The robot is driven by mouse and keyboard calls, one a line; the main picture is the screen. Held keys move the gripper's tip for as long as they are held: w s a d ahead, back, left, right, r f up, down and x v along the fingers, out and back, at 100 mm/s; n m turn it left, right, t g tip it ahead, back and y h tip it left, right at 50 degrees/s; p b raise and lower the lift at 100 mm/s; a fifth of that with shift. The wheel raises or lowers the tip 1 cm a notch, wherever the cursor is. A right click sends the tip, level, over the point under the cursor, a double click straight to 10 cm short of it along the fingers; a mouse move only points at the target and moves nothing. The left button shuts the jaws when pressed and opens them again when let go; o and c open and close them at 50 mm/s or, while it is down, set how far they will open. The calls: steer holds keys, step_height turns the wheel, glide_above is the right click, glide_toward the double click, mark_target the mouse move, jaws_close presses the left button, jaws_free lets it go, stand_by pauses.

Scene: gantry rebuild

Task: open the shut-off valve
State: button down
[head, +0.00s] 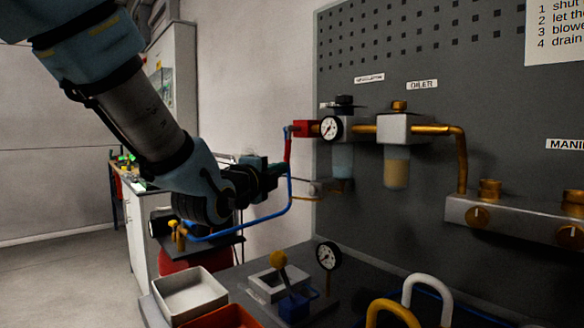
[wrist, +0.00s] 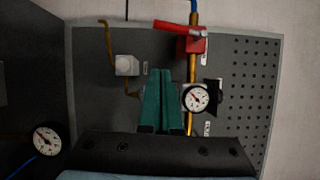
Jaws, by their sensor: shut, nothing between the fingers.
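The shut-off valve is a red block (head: 304,128) on the grey panel, at the left end of the brass pipe line. Its red lever (head: 287,147) hangs down, crosswise to the pipe. In the wrist view the valve body (wrist: 192,44) is at the top, with its lever (wrist: 178,28) pointing left. My gripper (head: 280,169) is in front of the panel, below and to the left of the valve. In the wrist view its green fingers (wrist: 160,74) are together with nothing between them. They appear apart from the lever.
A gauge (head: 331,128) and regulator stand right of the valve, then the oiler bowl (head: 396,172). A blue hose (head: 262,218) loops below my gripper. A white block (wrist: 127,65) is left of the fingers. Bins (head: 190,292) and a bench gauge (head: 328,256) are below.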

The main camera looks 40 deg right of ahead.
mark_target(289, 158)
steer(key=w+d+r+m+p, duration=0.1)
steer(key=w+d+p, duration=0.5)
steer(key=d, duration=0.3)
steer(key=shift+w+r, duration=0.15)
steer(key=shift+r, duration=0.15)
steer(key=shift+f+b, duration=0.15)
steer(key=shift+b, duration=0.15)
steer(key=shift+w+m+h+b, duration=0.2)
steer(key=shift+m+h+b, duration=0.2)
steer(key=shift+b, duration=0.3)
